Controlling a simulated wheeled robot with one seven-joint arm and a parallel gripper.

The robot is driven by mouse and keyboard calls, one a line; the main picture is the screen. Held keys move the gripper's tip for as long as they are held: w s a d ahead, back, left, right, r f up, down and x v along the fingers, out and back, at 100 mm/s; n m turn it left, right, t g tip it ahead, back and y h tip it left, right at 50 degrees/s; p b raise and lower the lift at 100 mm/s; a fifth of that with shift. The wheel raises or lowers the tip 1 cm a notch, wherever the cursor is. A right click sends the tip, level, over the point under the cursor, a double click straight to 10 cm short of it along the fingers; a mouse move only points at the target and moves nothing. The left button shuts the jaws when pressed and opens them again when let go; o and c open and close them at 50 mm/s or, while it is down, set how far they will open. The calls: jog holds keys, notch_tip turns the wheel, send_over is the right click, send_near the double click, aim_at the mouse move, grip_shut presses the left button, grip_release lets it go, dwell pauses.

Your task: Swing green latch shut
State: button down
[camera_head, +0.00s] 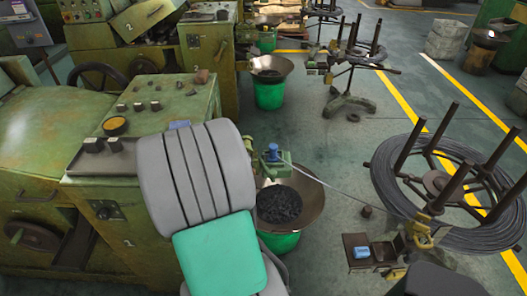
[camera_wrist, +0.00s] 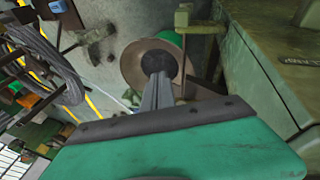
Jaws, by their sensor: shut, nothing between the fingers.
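A small green part with a blue knob (camera_head: 275,164) sits on the side of the near machine, just right of my arm, above the bowl. It may be the green latch, but I cannot tell its position. My gripper (camera_wrist: 157,80) shows in the wrist view as two grey fingers held together and empty, pointing toward the bowl. In the head view my arm hides the gripper. In the wrist view an olive bracket (camera_wrist: 183,20) stands beside the bowl, apart from the fingers. No clearly recognisable latch shows there.
The green machine (camera_head: 120,165) fills the left. A bowl (camera_head: 312,205) with dark pieces stands over a green bucket (camera_head: 281,242). A wire runs to a coil stand (camera_head: 420,190) at right. A small brown table (camera_head: 356,243) stands in front. Floor between bowl and coil is partly clear.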

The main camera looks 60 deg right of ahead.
jog(key=w+d+r+h, duration=0.1)
jog(key=d+r+h, duration=0.2)
jog(key=d, duration=0.3)
jog(key=shift+d+r, duration=0.4)
jog(key=s+d+r+p+x, duration=0.1)
jog(key=s+p+x, duration=0.1)
jog(key=x, duration=1)
jog(key=shift+s+d, duration=0.15)
jog(key=shift+s, duration=0.1)
